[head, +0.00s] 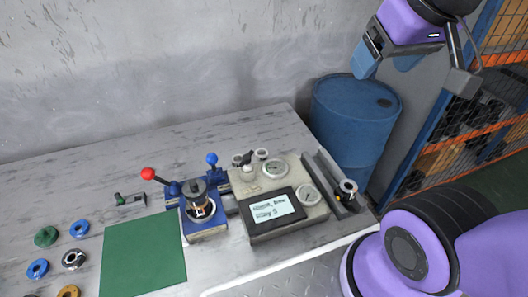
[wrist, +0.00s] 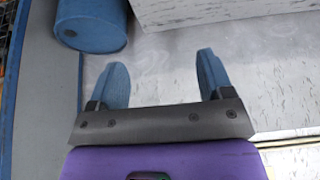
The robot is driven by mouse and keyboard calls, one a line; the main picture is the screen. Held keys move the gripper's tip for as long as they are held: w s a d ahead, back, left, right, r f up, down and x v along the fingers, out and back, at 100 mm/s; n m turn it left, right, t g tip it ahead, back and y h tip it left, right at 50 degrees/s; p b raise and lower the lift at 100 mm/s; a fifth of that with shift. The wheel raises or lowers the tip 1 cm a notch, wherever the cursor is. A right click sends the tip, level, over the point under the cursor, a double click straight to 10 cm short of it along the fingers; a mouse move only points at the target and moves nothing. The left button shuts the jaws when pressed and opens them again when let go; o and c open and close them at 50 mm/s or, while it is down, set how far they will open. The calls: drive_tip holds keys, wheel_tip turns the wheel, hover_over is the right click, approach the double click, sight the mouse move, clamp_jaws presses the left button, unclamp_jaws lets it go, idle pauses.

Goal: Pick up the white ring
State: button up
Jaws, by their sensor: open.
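A whitish-silver ring (head: 74,259) with a dark centre lies on the left part of the workbench in the head view, among coloured rings. It is the only loose ring there that looks white. My gripper (head: 382,66) is raised at the upper right, near the blue drum and far from the ring. In the wrist view my gripper (wrist: 162,65) shows two blue fingers spread wide with nothing between them. The ring is not in the wrist view.
Green (head: 46,236), blue (head: 79,229) and orange (head: 67,291) rings surround the silver one. A green mat (head: 143,255) lies to their right, then a blue vise-like fixture (head: 205,232) and a gauge box (head: 287,228). A blue drum (head: 353,120) stands behind the bench's right end.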

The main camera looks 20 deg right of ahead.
idle(0.4)
drive_tip(key=shift+o, duration=0.4)
drive_tip(key=shift+w, duration=0.2)
drive_tip(key=n+g, duration=0.4)
drive_tip(key=g, duration=0.1)
hover_over(260, 151)
wheel_tip(260, 151, down, 38)
drive_tip(key=f, duration=0.5)
drive_tip(key=shift+s+d+f, duration=0.1)
drive_tip(key=shift+s+f, duration=0.3)
drive_tip(key=shift+s+a+f, duration=0.1)
drive_tip(key=shift+f, duration=1.25)
drive_tip(key=shift+s+a+f, duration=0.1)
drive_tip(key=shift+f, duration=1.2)
